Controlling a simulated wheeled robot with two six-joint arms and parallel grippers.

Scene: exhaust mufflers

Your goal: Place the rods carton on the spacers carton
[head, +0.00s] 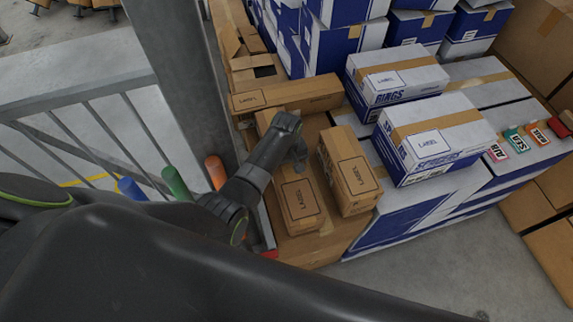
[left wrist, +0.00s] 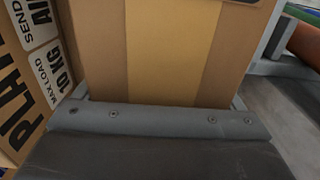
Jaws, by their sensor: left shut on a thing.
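My left gripper (head: 299,160) is at the far end of a small brown carton (head: 301,205) with a label on top, and it is shut on this carton. I take it as the rods carton, but its name is not readable. In the left wrist view, the brown face with a paler tape strip (left wrist: 168,50) fills the middle, above the grey gripper bar. The white and blue carton (head: 430,137) at right, with a label and a tape strip on top, looks like the spacers carton; its side lettering is hard to read. My right gripper is not in view.
A taller brown carton (head: 350,172) stands close on the right of the held one. The rings carton (head: 395,80) sits behind the likely spacers carton. Small coloured boxes (head: 517,140) lie farther right. A grey post (head: 185,80) and coloured cylinders (head: 215,171) stand at left.

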